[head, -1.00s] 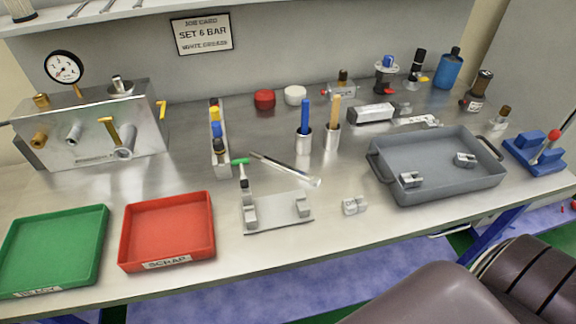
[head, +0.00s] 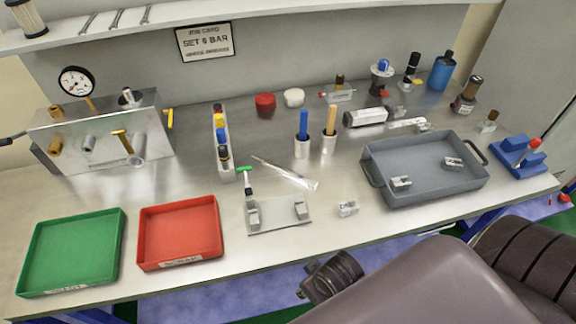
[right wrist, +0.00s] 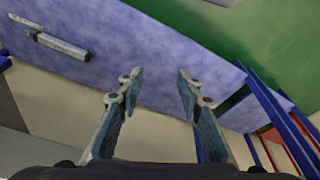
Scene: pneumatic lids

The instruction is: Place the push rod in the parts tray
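A thin rod (head: 272,166), which I take for the push rod, lies on the steel bench near the middle, with a clear, shiny piece at its right end. A grey tray with two handles (head: 432,199) stands at the right of the bench and holds two small metal blocks; I take it for the parts tray. My right gripper (right wrist: 157,75) is open and empty in the right wrist view, facing the floor. Its fingers do not show in the head view, where my right arm crosses the lower right. My left gripper is out of view.
A green tray (head: 70,250) and a red scrap tray (head: 178,230) stand front left. A grey fixture (head: 280,218) and a small metal block (head: 347,208) sit in front. Upright blue (head: 303,125) and tan handles stand behind the rod. A slim grey object (right wrist: 62,45) lies below the right gripper.

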